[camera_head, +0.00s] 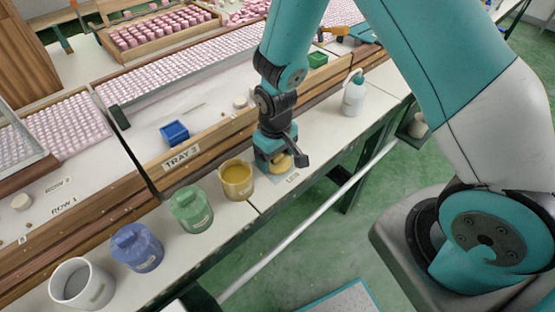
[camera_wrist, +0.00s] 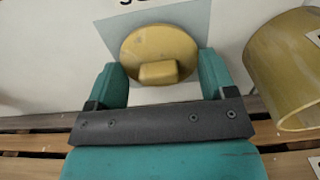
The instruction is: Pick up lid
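The yellow lid (camera_wrist: 150,45), round with a block-shaped knob, lies on a pale blue-grey square on the bench. In the head view, only part of the lid (camera_head: 283,164) shows beside my gripper. My gripper (camera_wrist: 160,64) is open, its teal fingers on the left and right of the knob with a gap on each side. In the head view my gripper (camera_head: 276,160) is low over the bench. The yellow pot (camera_head: 237,182) stands uncovered just to the left; it also shows at the right of the wrist view (camera_wrist: 285,72).
A green pot (camera_head: 190,210) and a blue pot (camera_head: 136,248), both lidded, and an open white pot (camera_head: 82,285) line the bench front. A white bottle (camera_head: 353,95) stands to the right. The wooden rail marked TRAY 3 (camera_head: 182,157) runs behind. Bench between gripper and bottle is clear.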

